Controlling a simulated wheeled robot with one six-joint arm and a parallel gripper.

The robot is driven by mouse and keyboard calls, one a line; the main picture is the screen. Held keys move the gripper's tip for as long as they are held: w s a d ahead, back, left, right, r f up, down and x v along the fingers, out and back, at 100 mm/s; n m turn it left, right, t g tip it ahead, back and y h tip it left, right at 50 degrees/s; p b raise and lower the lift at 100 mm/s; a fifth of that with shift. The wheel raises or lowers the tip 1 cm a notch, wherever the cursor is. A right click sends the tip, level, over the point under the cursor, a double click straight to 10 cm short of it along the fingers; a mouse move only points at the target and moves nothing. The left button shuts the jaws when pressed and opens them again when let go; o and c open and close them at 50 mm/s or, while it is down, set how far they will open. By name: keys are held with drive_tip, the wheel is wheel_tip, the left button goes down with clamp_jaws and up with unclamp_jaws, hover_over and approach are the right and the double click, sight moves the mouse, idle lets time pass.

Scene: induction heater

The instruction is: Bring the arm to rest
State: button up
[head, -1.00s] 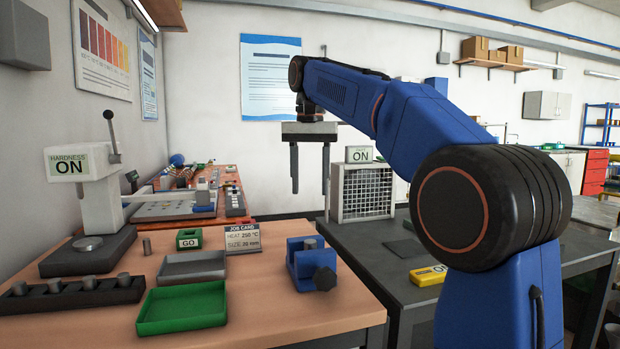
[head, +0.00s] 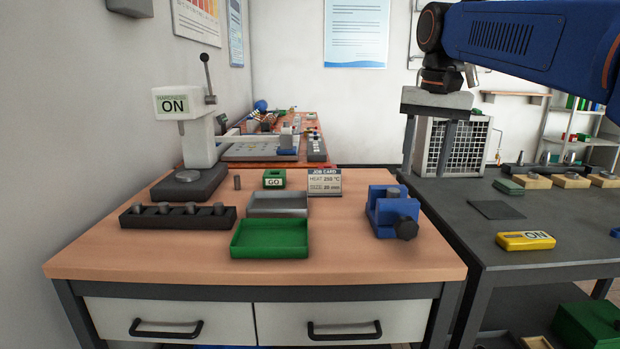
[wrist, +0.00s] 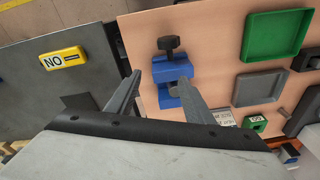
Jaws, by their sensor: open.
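My gripper (head: 428,148) hangs from my blue arm at the upper right of the head view, fingers pointing down. It is open and empty, above the gap between the wooden bench and the dark table. In the wrist view its two fingers (wrist: 155,92) stand apart with nothing between them. The blue vise (head: 392,210) sits on the wooden bench, left of and below the gripper; it also shows in the wrist view (wrist: 172,72). One finger overlaps part of the vise in the wrist view.
The wooden bench (head: 340,262) holds a green tray (head: 270,240), grey tray, job card, hardness tester (head: 195,145) and a dark rack of several pieces. Air above the bench is clear.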

drive_tip(key=s+d+f+n+t, duration=0.1)
drive_tip(key=s+d+f, duration=0.1)
drive_tip(key=s+f, duration=1)
drive_tip(key=s+d+f+n+t, duration=0.2)
drive_tip(key=s+f, duration=1)
drive_tip(key=f, duration=0.5)
drive_tip(key=shift+s+f+n, duration=0.15)
drive_tip(key=shift+f+n, duration=0.15)
drive_tip(key=shift+d, duration=0.1)
